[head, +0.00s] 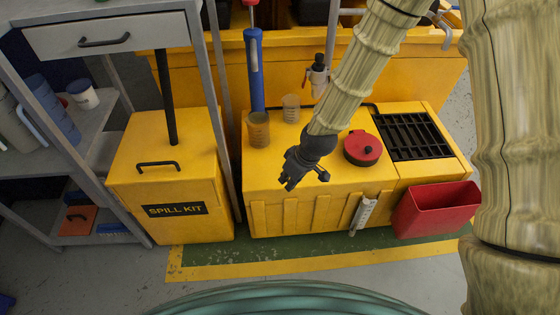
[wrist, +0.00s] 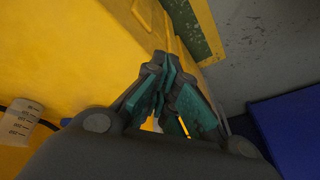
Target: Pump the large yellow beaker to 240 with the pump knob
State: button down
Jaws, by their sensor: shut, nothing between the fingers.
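The larger beaker (head: 258,130), filled or tinted brownish yellow, stands on the yellow cabinet at its left side. A smaller clear beaker (head: 291,108) stands behind it to the right. A blue upright cylinder (head: 255,70) with a red piece on top rises behind the larger beaker. A tap-like fitting with a dark knob (head: 319,62) is further right; I cannot tell which part is the pump knob. My gripper (head: 289,184) is shut and empty, in front of and right of the beakers, apart from them. Its fingers also show in the wrist view (wrist: 165,85). Beaker levels are unreadable.
A red round lid (head: 362,148) and a black grate (head: 412,136) are on the cabinet right of my arm. A red bin (head: 435,209) hangs in front. A yellow spill kit box (head: 165,190) stands left. A graduated container (wrist: 20,120) shows in the wrist view.

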jog(key=s+d+f+m+h, duration=0.1)
jog(key=s+d+f, duration=0.4)
jog(key=s, duration=0.5)
jog(key=s+d+f+m+g+h, duration=0.1)
jog(key=s+d+f+m, duration=0.3)
jog(key=s+f, duration=0.3)
jog(key=s+d+f+m+g+h, duration=0.1)
jog(key=s+d+f+m, duration=0.2)
jog(key=s, duration=1)
jog(key=d+f, duration=0.3)
jog(key=shift+f, duration=0.35)
jog(key=shift+s, duration=0.15)
